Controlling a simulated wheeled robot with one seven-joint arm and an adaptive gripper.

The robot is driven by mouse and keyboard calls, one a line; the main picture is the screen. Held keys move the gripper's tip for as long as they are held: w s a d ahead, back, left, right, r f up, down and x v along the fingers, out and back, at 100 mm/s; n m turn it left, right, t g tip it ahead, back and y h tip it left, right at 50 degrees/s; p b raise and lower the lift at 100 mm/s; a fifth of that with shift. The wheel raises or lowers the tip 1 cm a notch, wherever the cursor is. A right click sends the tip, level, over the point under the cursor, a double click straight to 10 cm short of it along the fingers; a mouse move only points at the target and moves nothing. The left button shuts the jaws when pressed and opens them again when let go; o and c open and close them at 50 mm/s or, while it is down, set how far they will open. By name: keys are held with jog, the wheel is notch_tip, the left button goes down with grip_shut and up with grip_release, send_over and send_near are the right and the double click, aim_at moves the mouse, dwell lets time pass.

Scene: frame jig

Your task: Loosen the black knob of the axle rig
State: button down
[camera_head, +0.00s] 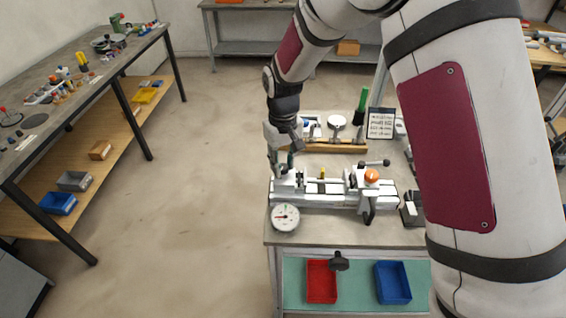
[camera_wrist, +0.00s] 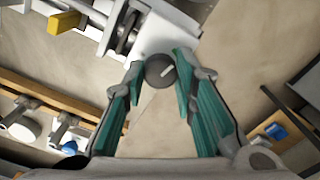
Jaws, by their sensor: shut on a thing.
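The axle rig (camera_head: 330,200) is a long pale metal fixture on the workbench, with an orange ball knob (camera_head: 371,175) toward its right end. My gripper (camera_head: 283,163) reaches down at the rig's left end. In the wrist view, the round black knob (camera_wrist: 160,71) with a white line on its face sits between the teal fingertips of my gripper (camera_wrist: 159,66), against the rig's pale end block (camera_wrist: 165,32). The fingers are shut on it. In the head view the knob is mostly hidden by the gripper.
A dial gauge (camera_head: 285,217) stands at the rig's front left. Behind the rig are a wooden rack (camera_head: 335,147) and a written board (camera_head: 381,123). Red (camera_head: 321,282) and blue (camera_head: 393,283) bins sit on the lower shelf. The floor to the left is clear.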

jog(key=n+b, duration=0.2)
jog(key=n, duration=0.3)
jog(key=n+b, duration=0.1)
jog(key=n, duration=0.3)
jog(key=shift+n, duration=0.4)
jog(key=n, duration=0.5)
jog(key=shift+b, duration=0.35)
jog(key=shift+n, duration=2.5)
jog(key=c, duration=1.3)
grip_release()
jog(key=shift+r, duration=0.1)
